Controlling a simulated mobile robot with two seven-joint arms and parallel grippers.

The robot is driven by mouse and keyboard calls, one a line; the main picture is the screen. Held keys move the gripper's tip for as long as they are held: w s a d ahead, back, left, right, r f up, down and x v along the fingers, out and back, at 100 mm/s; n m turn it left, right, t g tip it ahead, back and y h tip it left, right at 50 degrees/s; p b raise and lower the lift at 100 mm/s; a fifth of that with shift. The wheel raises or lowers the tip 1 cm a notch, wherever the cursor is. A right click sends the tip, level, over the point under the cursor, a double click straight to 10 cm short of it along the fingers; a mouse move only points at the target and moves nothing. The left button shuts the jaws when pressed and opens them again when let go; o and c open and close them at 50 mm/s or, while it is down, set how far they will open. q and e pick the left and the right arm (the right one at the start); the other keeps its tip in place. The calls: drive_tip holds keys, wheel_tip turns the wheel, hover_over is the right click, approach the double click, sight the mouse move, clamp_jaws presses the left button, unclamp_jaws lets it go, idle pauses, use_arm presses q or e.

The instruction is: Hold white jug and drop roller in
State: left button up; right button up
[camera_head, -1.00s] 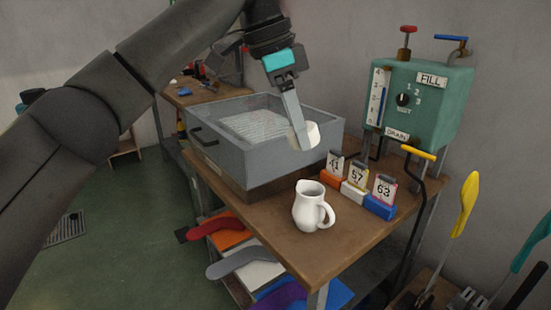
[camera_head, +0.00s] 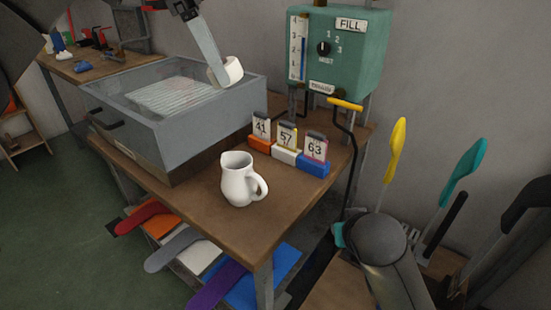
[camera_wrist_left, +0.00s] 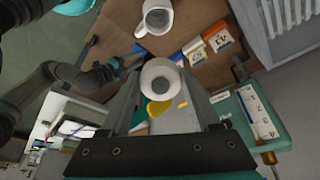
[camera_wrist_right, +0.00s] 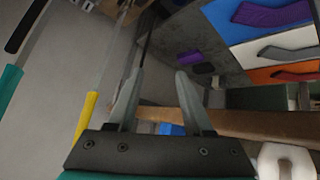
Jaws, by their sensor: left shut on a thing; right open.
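A white jug (camera_head: 238,181) stands upright on the wooden table, its handle to the right. It also shows from above in the left wrist view (camera_wrist_left: 154,18), and in part at the lower right corner of the right wrist view (camera_wrist_right: 288,163). My right gripper (camera_wrist_right: 150,88) is open and empty, below or near the table's edge, apart from the jug.
The grey tank (camera_head: 205,125) stands behind the jug. Number cards in coloured blocks (camera_head: 287,146) stand right of it. A green box marked FILL (camera_head: 355,50) is on the wall side. Coloured sock shapes (camera_head: 175,248) lie on shelves below. Yellow (camera_head: 396,150) and teal (camera_head: 463,172) handled tools stand at right.

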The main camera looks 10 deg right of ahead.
drive_tip(key=w+r+t, duration=0.1)
drive_tip(key=w+r, duration=0.2)
drive_tip(key=r, duration=0.5)
wheel_tip(320, 180, up, 9)
drive_tip(key=n+g+y, duration=0.3)
drive_tip(key=n+y, duration=0.3)
drive_tip(key=n, duration=0.2)
hover_over(258, 198)
drive_tip(key=d, duration=0.2)
drive_tip(key=shift+s+n+g+h, duration=0.5)
drive_tip(key=shift+s+g, duration=0.75)
drive_tip(key=shift+g, duration=0.25)
drive_tip(key=x, duration=1)
drive_tip(key=shift+w+d+f, duration=0.2)
drive_tip(key=shift+d+f, duration=0.05)
drive_tip(key=shift+f, duration=0.1)
clamp_jaws()
